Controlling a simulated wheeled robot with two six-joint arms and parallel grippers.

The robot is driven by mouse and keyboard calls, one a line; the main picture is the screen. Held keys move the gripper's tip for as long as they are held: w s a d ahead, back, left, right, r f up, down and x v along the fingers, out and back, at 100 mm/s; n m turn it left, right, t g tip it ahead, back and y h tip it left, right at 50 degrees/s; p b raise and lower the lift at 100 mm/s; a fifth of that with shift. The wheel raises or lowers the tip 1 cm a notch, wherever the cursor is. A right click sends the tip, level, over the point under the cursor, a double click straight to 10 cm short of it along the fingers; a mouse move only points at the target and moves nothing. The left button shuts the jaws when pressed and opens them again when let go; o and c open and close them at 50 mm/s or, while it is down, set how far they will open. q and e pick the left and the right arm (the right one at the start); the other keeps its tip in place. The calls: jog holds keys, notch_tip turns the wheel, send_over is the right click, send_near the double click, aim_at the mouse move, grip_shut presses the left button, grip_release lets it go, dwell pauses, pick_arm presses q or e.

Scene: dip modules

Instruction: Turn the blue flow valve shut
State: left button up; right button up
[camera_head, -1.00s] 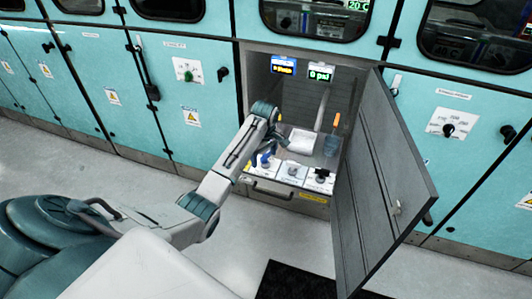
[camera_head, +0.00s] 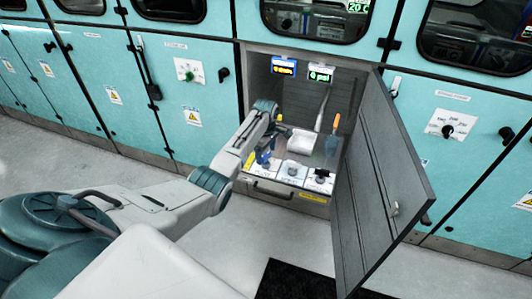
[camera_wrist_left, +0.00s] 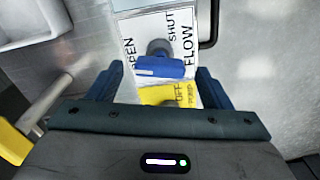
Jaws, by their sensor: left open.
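The blue flow valve (camera_wrist_left: 158,67) shows in the left wrist view as a blue bar handle lying crosswise on a dark round hub. Its white plate is marked SHUT, FLOW and a partly hidden OPEN. My left gripper (camera_wrist_left: 157,83) is open, with one dark blue finger on each side of the handle's near edge; I see no clear contact. In the head view the valve (camera_head: 263,158) is a small blue shape at the left of the panel inside the open cabinet, with my left gripper (camera_head: 268,144) over it, partly hidden by my wrist. My right gripper is out of view.
A yellow plate (camera_wrist_left: 165,95) marked OFF and PUMP lies just below the valve. Other controls (camera_head: 320,174) sit to the right on the panel. A white tray (camera_head: 303,140) is behind them. The open cabinet door (camera_head: 385,180) bounds the right side.

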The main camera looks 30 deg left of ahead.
pick_arm(q)
jog(key=shift+f, duration=0.5)
jog(key=c, duration=1)
